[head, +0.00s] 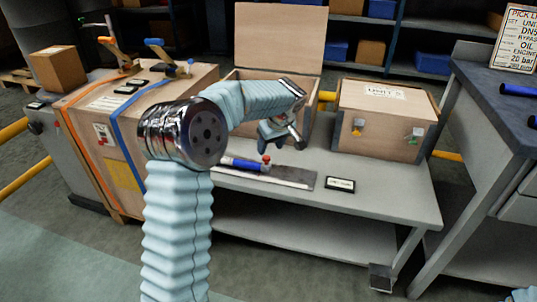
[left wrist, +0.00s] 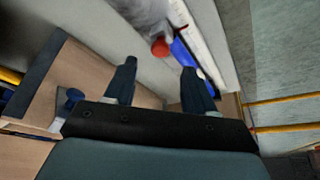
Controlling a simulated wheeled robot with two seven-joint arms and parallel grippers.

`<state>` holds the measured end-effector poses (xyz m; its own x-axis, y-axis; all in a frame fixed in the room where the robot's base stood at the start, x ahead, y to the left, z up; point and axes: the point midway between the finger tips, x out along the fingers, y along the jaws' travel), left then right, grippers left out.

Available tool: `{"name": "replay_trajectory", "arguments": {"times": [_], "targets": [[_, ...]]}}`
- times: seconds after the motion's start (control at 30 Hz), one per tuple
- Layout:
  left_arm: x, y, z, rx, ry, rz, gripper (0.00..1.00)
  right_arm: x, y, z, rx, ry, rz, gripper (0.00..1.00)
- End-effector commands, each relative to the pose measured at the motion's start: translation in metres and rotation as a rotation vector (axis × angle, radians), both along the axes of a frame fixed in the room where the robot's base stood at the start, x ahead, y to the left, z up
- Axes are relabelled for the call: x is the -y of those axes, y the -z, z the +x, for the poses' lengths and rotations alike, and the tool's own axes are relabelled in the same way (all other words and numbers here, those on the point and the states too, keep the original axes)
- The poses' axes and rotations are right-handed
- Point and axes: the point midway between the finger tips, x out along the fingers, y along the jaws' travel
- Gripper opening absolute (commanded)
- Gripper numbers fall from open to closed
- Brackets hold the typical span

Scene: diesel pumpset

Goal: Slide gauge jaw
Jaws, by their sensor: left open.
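A gauge with a flat steel bar (head: 290,177), a blue part (head: 240,164) and a red knob (head: 266,159) lies on the grey bench. The left wrist view shows the red knob (left wrist: 160,46) and the blue part (left wrist: 188,62) just beyond the fingertips. Which part is the sliding jaw, I cannot tell. My left gripper (head: 281,139) is above the gauge, near the red knob, with its fingers apart. In the left wrist view its two fingers (left wrist: 158,75) are spread with nothing held between them. My right gripper is out of view.
An open wooden box (head: 280,40) stands behind the gauge. A closed wooden crate (head: 385,120) is at the bench's back right. A small dark label plate (head: 340,185) lies right of the gauge. A large strapped crate (head: 100,150) stands left. The bench's front right (head: 390,200) is clear.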

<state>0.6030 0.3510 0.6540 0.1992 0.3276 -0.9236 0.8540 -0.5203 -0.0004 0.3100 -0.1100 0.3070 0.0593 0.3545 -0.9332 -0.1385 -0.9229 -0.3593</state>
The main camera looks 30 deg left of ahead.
Motion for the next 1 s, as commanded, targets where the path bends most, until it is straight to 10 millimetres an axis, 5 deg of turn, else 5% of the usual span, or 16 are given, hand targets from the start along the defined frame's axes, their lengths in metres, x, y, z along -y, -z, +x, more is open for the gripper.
{"name": "replay_trajectory", "arguments": {"times": [0.3, 0.67, 1.0], "targets": [[-0.016, 0.047, 0.01, -0.002, 0.002, -0.001, 0.55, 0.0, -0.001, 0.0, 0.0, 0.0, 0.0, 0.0], [-0.018, 0.053, 0.011, 0.0, 0.002, -0.001, 0.55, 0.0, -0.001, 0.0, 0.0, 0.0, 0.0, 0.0], [-0.018, 0.052, 0.011, 0.0, 0.002, -0.001, 0.04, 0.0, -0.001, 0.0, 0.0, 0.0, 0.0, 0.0]]}}
